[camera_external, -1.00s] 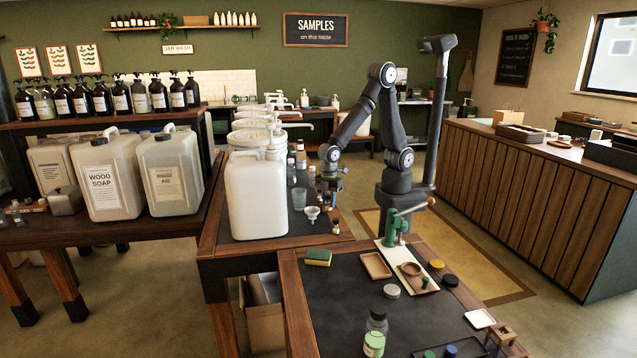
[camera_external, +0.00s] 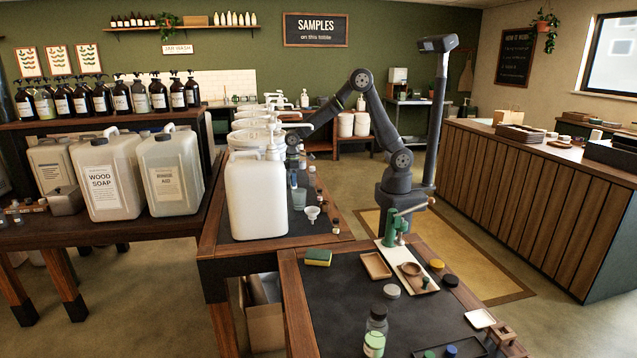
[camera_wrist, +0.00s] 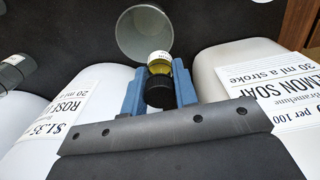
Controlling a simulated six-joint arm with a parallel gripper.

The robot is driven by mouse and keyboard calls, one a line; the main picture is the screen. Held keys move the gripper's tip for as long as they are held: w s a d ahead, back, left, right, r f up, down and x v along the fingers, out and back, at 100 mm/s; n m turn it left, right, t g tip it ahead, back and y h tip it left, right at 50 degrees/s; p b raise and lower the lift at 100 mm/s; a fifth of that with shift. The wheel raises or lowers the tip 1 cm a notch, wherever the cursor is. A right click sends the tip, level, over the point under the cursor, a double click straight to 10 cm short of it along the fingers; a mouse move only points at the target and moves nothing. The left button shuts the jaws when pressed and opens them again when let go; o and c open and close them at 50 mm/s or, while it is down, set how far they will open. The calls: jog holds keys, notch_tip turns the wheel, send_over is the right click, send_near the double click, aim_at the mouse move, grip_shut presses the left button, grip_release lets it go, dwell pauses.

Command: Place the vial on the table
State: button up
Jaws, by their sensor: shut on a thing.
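In the wrist view my gripper (camera_wrist: 160,82) is shut on a small vial (camera_wrist: 161,70) with a black cap, a pale label and yellow-green liquid. The cap is towards the gripper and the pale-labelled end points away. In the external view my gripper (camera_external: 293,158) is beside the white pump buckets, above the back part of the table. The vial cannot be made out there. The table has a dark top (camera_wrist: 75,22) and a wooden edge (camera_external: 213,235).
White containers labelled rose (camera_wrist: 70,110) and lemon soap (camera_wrist: 235,75) flank my gripper closely. An open round cup (camera_wrist: 143,38) is just beyond the vial. A large white jug (camera_external: 256,200), a white funnel (camera_external: 312,213) and small bottles stand on the table. The front table's mat (camera_external: 335,290) has free room.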

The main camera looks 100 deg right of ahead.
jog(key=s+a+n, duration=0.2)
jog(key=a, duration=0.3)
jog(key=s+a+f+n, duration=0.1)
jog(key=s+a+n, duration=0.1)
jog(key=a, duration=0.4)
jog(key=s+a+f+n, duration=0.1)
jog(key=s+a+n, duration=0.2)
jog(key=a, duration=0.3)
jog(key=shift+s+f, duration=0.25)
jog(key=shift+s, duration=0.05)
jog(key=a+r+n, duration=0.1)
jog(key=a+n, duration=0.1)
jog(key=a, duration=2.8)
jog(key=s+a, duration=0.4)
jog(key=a, duration=0.4)
jog(key=s+a, duration=0.4)
jog(key=a, duration=0.3)
jog(key=s+a+f, duration=0.2)
jog(key=a, duration=0.1)
jog(key=s+a+f, duration=0.1)
jog(key=s+a, duration=0.1)
jog(key=a, duration=0.1)
jog(key=s+a+f, duration=0.2)
jog(key=a, duration=0.1)
jog(key=shift+a+f, duration=0.1)
jog(key=shift+f, duration=0.2)
jog(key=shift+s+a+f, duration=0.3)
jog(key=shift+a, duration=0.1)
jog(key=shift+f, duration=1.95)
jog(key=shift+f, duration=0.1)
